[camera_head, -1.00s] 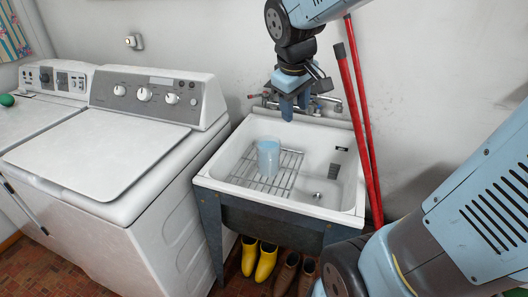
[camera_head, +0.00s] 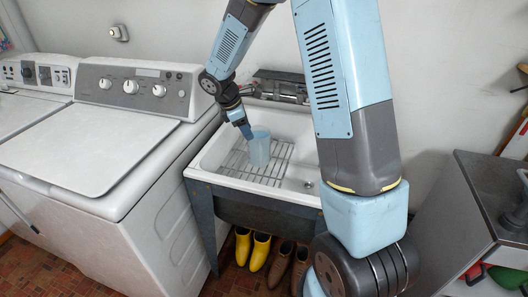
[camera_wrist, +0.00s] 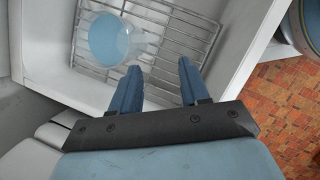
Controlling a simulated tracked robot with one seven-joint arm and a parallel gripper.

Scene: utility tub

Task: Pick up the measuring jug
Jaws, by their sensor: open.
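The measuring jug (camera_head: 259,149) is a translucent pale blue vessel. It stands upright on a wire rack (camera_head: 238,163) inside the white utility tub (camera_head: 197,172). My gripper (camera_head: 246,133) is tilted down over the tub, close to the jug's upper left side in the head view. In the wrist view the jug (camera_wrist: 109,40) lies beyond the fingertips, up and to the left. The two blue fingers of my gripper (camera_wrist: 160,66) are apart, with only the rack between them. I cannot tell whether a finger touches the jug. My arm hides the tub's right part in the head view.
A white washing machine (camera_head: 98,150) stands left of the tub. A tap (camera_head: 285,97) is at the tub's back. Yellow boots (camera_head: 252,250) and brown boots (camera_head: 290,265) stand beneath. A grey cabinet (camera_head: 490,190) is at the right.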

